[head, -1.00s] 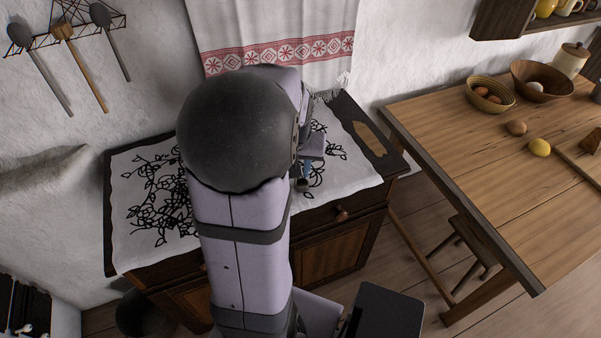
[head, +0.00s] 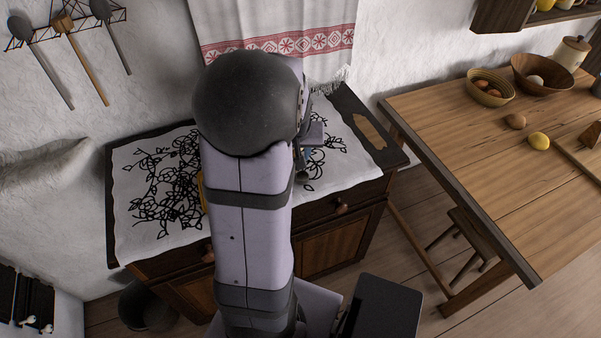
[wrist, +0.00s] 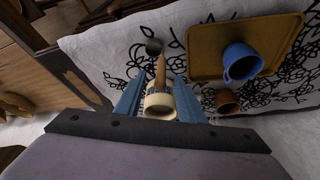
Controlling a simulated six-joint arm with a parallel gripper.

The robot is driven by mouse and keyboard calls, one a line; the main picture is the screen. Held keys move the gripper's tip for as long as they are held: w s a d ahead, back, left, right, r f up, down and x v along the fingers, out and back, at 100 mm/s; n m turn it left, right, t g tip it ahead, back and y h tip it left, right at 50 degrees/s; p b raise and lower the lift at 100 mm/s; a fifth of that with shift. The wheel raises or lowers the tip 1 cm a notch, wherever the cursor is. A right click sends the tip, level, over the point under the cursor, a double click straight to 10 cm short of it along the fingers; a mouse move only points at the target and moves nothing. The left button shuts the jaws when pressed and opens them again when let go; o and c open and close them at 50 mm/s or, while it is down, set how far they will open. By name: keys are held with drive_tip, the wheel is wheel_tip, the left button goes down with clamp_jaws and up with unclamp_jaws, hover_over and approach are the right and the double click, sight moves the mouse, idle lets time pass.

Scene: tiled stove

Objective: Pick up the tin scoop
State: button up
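In the wrist view, the tin scoop appears as a small dark grey metal bowl (wrist: 153,47) with a light wooden handle (wrist: 160,70) pointing toward my gripper. My gripper (wrist: 158,88) is open, its two blue fingers apart on either side of the handle line. A cream cylinder with a dark band (wrist: 159,101) shows between the fingers and hides the near end of the handle. I cannot tell whether it touches either finger. In the head view my arm hides the scoop, and only a bit of a blue finger (head: 307,153) shows.
A mustard-coloured tray (wrist: 205,62) holds a blue mug (wrist: 241,62); a brown cup (wrist: 227,101) stands beside it. They are on a white patterned cloth (head: 140,225) over a dark cabinet (head: 335,250). A wooden table (head: 450,130) with bowls and food stands to the right.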

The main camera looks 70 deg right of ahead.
drive_tip(key=shift+p+x, duration=0.75)
drive_tip(key=shift+x, duration=1.6)
drive_tip(key=shift+w, duration=0.1)
clamp_jaws()
